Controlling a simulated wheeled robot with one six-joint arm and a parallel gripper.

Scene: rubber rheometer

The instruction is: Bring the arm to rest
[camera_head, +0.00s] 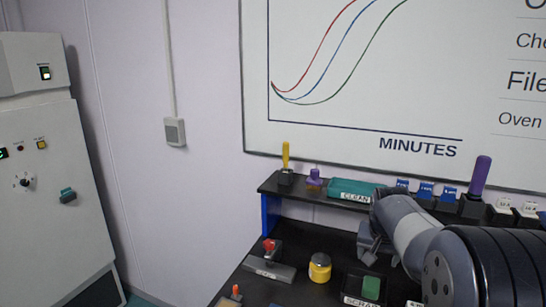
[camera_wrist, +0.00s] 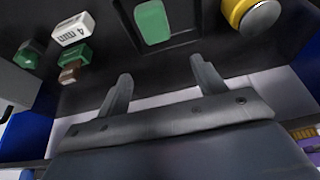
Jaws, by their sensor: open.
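My arm reaches in from the lower right of the head view, above the black bench. My gripper (camera_wrist: 160,85) shows in the wrist view with its two fingers wide apart and nothing between them. In the head view the gripper (camera_head: 368,252) is partly seen from behind, left of the wrist. A green block (camera_wrist: 152,22) lies in a black tray just beyond the fingers in the wrist view, apart from them. The same green block (camera_head: 371,287) shows in the head view in the tray marked SCRAP (camera_head: 361,301).
A yellow cylinder (camera_head: 320,267) and a red-knobbed device (camera_head: 268,262) stand left of the gripper. The shelf (camera_head: 325,197) behind holds a teal CLEAN tray (camera_head: 356,189), blue labelled blocks (camera_head: 426,190) and a purple handle (camera_head: 480,177). A white cabinet (camera_head: 45,190) stands far left.

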